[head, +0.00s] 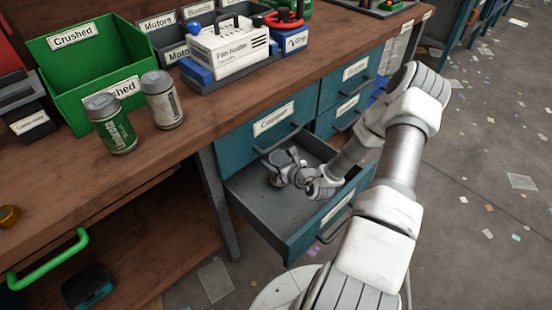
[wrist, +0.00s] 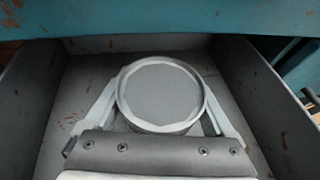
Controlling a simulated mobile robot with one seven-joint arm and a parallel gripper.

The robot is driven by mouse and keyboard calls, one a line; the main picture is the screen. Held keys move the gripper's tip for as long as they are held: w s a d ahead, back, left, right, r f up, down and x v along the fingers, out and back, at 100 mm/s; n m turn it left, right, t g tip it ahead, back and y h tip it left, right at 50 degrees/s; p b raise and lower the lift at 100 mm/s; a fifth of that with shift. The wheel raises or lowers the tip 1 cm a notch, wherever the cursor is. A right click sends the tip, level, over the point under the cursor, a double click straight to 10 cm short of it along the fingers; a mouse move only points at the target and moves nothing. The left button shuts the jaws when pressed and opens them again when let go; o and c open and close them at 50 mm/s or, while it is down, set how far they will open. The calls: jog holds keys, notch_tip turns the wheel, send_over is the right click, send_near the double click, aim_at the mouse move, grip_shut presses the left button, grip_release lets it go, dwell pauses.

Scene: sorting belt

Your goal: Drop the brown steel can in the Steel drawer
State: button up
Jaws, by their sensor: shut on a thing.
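My gripper (head: 284,170) reaches down into an open drawer (head: 254,206) of the teal cabinet. In the wrist view, its pale fingers lie on both sides of a round can (wrist: 160,92), and it is shut on it. Only the can's grey lid and rim show there, so its brown side cannot be made out. The can is inside the drawer's walls; whether it touches the floor, I cannot tell. The open drawer's front carries a label (head: 336,209) too slanted to read. The closed drawer above it seems to read "Copper" (head: 273,118).
A green can (head: 112,127) and a pale-labelled can (head: 162,102) stand upright on the wooden bench (head: 150,160) beside a green "Crushed" bin (head: 55,72). More closed teal drawers (head: 347,85) are at the right. Scraps litter the floor.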

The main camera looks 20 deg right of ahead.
jog(key=shift+f, duration=0.4)
jog(key=o, duration=1)
jog(key=shift+o, duration=0.2)
jog(key=shift+r, duration=0.1)
jog(key=shift+r, duration=0.35)
jog(key=p+v, duration=0.4)
jog(key=v, duration=0.8)
jog(key=shift+r, duration=0.15)
